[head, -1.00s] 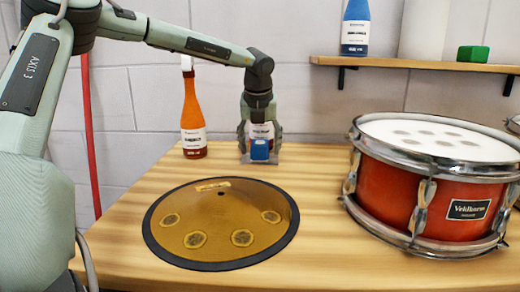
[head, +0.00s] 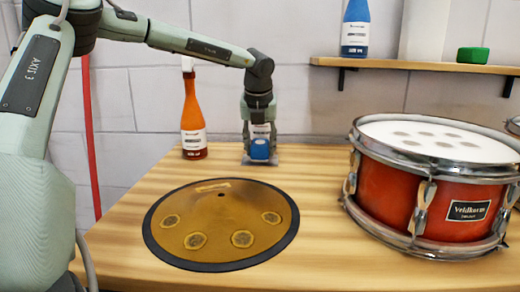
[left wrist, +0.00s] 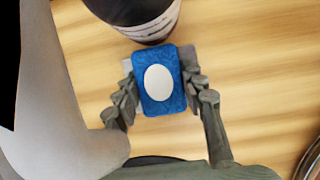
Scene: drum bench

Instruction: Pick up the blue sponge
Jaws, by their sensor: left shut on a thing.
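The blue sponge (head: 260,149) is at the back of the wooden bench, between the fingers of my left gripper (head: 260,152). In the left wrist view the sponge (left wrist: 174,103) is a blue block with a white oval on its face. The fingers of the left gripper (left wrist: 160,88) lie against its two sides, shut on it. The sponge is low, at about bench height; I cannot tell whether it touches the bench. My right gripper is not in view.
A labelled container (left wrist: 148,22) stands just beyond the sponge. An orange bottle (head: 193,115) is left of the gripper. A bronze cymbal (head: 220,225) lies in front, and a red drum (head: 430,205) stands right. A wall shelf (head: 420,65) holds a blue bottle and a green block.

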